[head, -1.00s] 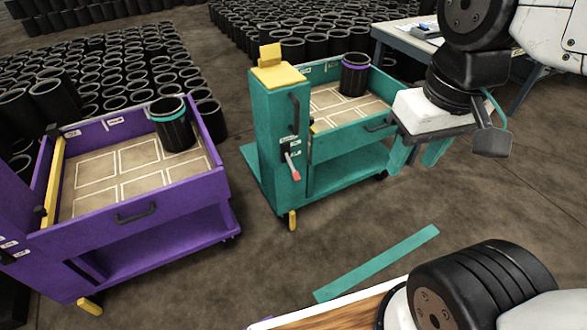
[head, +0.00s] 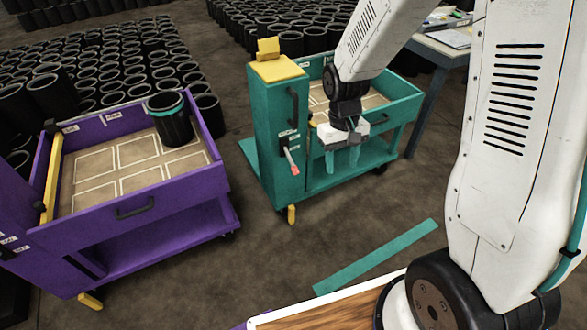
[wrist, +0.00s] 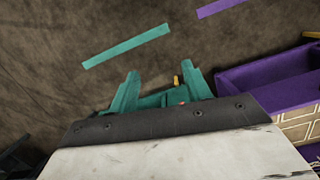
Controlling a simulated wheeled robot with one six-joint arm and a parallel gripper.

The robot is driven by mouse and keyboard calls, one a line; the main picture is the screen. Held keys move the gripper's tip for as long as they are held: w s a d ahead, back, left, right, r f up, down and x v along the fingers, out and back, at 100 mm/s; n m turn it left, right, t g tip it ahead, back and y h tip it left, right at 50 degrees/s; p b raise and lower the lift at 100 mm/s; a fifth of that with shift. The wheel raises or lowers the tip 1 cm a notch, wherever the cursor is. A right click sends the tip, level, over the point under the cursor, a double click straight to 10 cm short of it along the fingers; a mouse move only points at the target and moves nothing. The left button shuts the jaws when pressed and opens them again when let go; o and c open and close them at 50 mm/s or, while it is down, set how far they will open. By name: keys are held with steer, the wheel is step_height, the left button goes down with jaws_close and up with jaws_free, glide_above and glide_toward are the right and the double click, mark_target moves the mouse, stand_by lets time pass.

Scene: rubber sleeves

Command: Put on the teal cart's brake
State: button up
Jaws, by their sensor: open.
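The teal cart (head: 345,183) stands in the middle of the head view. On its column is a lever with a red tip (head: 292,163), hanging down at a slant beside small labels too small to read. A yellow pedal (head: 291,214) sticks out at the column's foot; it also shows in the wrist view (wrist: 177,80). My gripper (head: 342,168) is open and empty, teal fingers pointing down, right of the lever and in front of the cart's tray. In the wrist view the red tip (wrist: 182,103) and pedal appear between my fingers (wrist: 162,86).
A purple cart (head: 135,211) with a teal-ringed black sleeve (head: 170,119) stands at left. Its yellow pedal (head: 90,300) is low in front. Teal floor tape (head: 375,257) crosses clear floor before the teal cart. A table (head: 440,50) stands behind right.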

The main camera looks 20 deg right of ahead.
steer(key=w+f+t, duration=0.1)
steer(key=w+f, duration=0.4)
steer(key=f, duration=0.5)
steer(key=w+f+t, duration=0.2)
steer(key=w+f, duration=0.3)
steer(key=f, duration=0.6)
steer(key=n+t+y, duration=0.2)
steer(key=t, duration=1.5)
glide_toward(293, 168)
steer(key=w+f, duration=0.1)
steer(key=w, duration=1)
steer(key=shift+w+a+f, duration=0.2)
steer(key=shift+w, duration=0.05)
jaws_close()
steer(key=shift+a+n+g, duration=0.1)
steer(key=shift+n+g, duration=0.2)
